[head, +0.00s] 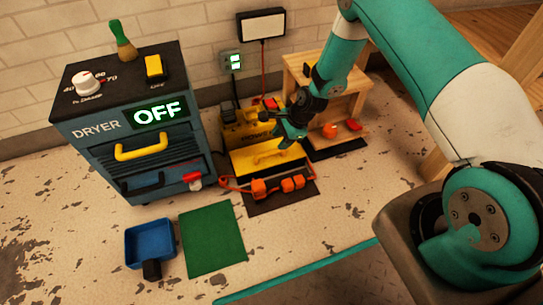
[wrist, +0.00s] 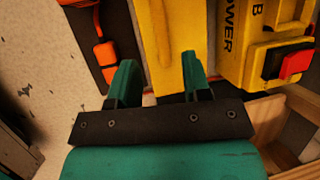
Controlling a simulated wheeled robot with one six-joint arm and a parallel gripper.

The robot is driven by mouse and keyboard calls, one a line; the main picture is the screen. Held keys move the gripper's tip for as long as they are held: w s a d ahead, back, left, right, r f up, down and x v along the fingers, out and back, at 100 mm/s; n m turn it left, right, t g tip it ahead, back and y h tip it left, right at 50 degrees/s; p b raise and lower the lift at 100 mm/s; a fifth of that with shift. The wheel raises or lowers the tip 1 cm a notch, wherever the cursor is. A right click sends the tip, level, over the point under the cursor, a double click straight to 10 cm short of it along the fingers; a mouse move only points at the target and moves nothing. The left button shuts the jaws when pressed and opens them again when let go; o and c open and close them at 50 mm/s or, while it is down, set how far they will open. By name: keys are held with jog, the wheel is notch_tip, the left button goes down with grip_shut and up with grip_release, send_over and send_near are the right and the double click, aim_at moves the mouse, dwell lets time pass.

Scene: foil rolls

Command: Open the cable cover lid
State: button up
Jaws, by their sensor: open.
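The cable cover's yellow lid (head: 243,163) lies flat and looks closed on the floor in front of the yellow power box, with a raised yellow handle (head: 271,154). In the wrist view the lid (wrist: 188,22) runs up from between my fingers, with its handle ridge (wrist: 158,35) along its left part. My gripper (head: 285,141) is open and empty, above the lid's far right part. In the wrist view my two green fingers (wrist: 159,62) stand either side of the handle's near end. I cannot tell whether they touch it.
The yellow power box (wrist: 240,45) with a red switch (wrist: 295,63) stands close beside the lid. Orange plugs and cable (head: 260,188) lie on a dark mat in front. A wooden stand (head: 297,72) is at right, the dryer (head: 135,125) at left.

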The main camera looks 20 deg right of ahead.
aim_at(270, 152)
jog(key=b+x, duration=0.3)
jog(key=x, duration=0.4)
jog(key=shift+a+f, duration=0.1)
jog(key=shift+f, duration=0.15)
grip_shut()
